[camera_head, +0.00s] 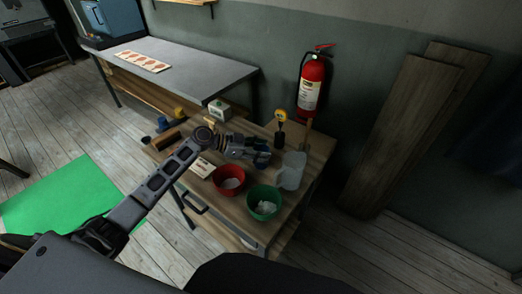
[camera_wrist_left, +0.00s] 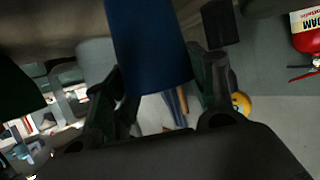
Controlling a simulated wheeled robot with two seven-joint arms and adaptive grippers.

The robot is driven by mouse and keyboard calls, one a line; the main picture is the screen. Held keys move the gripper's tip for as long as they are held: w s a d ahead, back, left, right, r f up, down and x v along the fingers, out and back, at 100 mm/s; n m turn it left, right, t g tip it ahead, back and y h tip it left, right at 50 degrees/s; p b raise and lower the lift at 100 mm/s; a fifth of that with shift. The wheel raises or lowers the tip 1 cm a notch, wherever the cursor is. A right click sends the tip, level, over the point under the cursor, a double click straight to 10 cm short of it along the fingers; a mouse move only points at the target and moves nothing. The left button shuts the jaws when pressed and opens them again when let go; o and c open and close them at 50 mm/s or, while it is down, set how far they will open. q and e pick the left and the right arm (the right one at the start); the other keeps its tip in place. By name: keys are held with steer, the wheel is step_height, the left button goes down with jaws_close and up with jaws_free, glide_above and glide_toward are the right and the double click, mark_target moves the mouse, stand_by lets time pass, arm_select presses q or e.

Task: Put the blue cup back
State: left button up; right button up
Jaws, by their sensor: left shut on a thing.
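The blue cup (camera_head: 262,159) is in my left gripper (camera_head: 255,151), above the wooden table, just left of a translucent pitcher. In the left wrist view the blue cup (camera_wrist_left: 150,45) fills the space between the two dark fingers, which are shut on it. Most of the cup is hidden by the gripper in the head view. I cannot tell whether its base touches the table. My right gripper is not in view.
The wooden table (camera_head: 243,236) holds a red bowl (camera_head: 229,180), a green bowl (camera_head: 263,203), the pitcher (camera_head: 292,172) and a yellow-topped tool (camera_head: 280,120). Small blue (camera_head: 162,124) and yellow things lie at its left end. A fire extinguisher (camera_head: 312,88) hangs behind.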

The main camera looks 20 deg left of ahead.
arm_select(q)
steer(key=shift+f, duration=0.1)
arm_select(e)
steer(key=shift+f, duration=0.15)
arm_select(q)
steer(key=o, duration=1)
steer(key=shift+o, duration=0.2)
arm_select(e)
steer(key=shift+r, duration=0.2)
arm_select(q)
steer(key=shift+s+a+r, duration=0.1)
steer(key=shift+a+r, duration=0.1)
steer(key=shift+a, duration=0.1)
steer(key=b+v, duration=0.1)
steer(key=v, duration=1)
steer(key=shift+r+b, duration=0.2)
steer(key=shift+b, duration=0.2)
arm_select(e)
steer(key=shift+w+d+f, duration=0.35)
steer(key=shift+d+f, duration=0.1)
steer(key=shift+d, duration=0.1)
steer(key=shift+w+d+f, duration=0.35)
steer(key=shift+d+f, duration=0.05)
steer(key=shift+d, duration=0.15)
arm_select(q)
steer(key=shift+s, duration=0.1)
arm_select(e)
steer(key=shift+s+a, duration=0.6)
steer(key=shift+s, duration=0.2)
